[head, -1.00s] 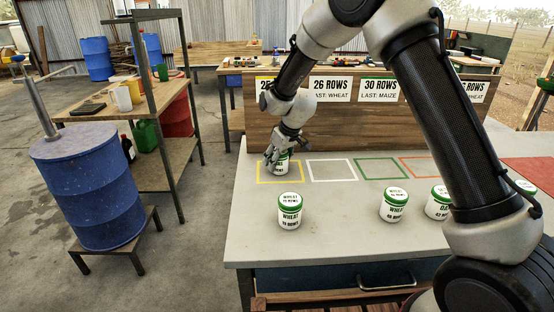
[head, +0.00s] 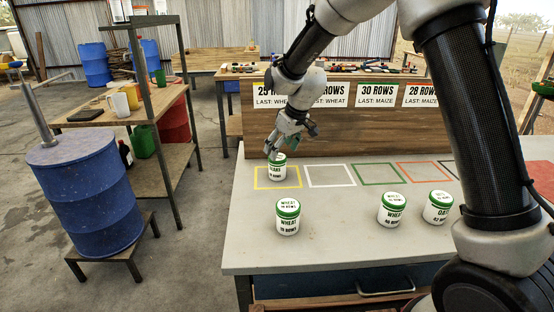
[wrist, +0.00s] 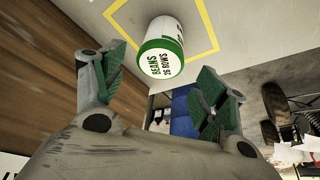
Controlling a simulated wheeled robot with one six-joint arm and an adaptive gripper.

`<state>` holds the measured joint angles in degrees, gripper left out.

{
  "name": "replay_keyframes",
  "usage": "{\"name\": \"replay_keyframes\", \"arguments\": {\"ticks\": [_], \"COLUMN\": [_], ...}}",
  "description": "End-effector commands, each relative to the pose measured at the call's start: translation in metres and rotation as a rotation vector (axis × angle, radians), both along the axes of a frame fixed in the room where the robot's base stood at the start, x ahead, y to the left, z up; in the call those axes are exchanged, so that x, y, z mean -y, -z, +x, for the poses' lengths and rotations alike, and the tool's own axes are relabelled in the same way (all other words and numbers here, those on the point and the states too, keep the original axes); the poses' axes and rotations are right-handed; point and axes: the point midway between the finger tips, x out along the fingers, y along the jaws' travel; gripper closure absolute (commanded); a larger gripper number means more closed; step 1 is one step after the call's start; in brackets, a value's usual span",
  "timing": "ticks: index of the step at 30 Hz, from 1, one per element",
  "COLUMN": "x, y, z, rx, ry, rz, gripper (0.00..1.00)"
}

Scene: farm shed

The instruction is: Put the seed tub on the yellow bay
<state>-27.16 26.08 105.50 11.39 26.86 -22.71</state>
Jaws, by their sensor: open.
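A white seed tub with a green lid (head: 278,168) stands upright inside the yellow bay (head: 262,187), an outlined square at the left of the bench's row of bays. In the wrist view the tub (wrist: 160,52) reads "BEANS" on its lid, with the yellow outline (wrist: 205,18) around its base. My gripper (head: 277,148) is just above the tub, apart from it. In the wrist view its green-padded fingers (wrist: 160,95) are spread wide and empty, with the tub beyond their tips.
A wheat tub (head: 288,217) stands in front of the yellow bay. Another wheat tub (head: 391,210) and an oats tub (head: 438,207) stand further right. White (head: 331,176), green (head: 379,174) and orange (head: 423,171) bays look empty. A wooden board (head: 350,135) with row signs rises behind.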

Motion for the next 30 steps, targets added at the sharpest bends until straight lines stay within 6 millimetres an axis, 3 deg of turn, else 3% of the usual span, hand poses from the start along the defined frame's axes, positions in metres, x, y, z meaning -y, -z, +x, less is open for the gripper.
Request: {"name": "replay_keyframes", "arguments": {"ticks": [4, 14, 17, 20, 23, 27, 30], "x": [0.006, 0.010, 0.026, 0.063, 0.118, 0.191, 0.235], "y": [-0.022, -0.034, -0.048, -0.080, -0.119, -0.157, -0.170], "z": [-0.007, -0.011, -0.018, -0.039, -0.078, -0.153, -0.213], "rx": [0.002, 0.000, 0.001, 0.001, -0.001, -0.009, -0.013], "ry": [-0.001, 0.002, 0.027, 0.086, 0.178, 0.326, 0.434], "rz": [0.000, 0.000, 0.002, 0.007, 0.009, 0.009, 0.007], "gripper": [0.28, 0.28, 0.28, 0.28, 0.28, 0.28, 0.28]}}
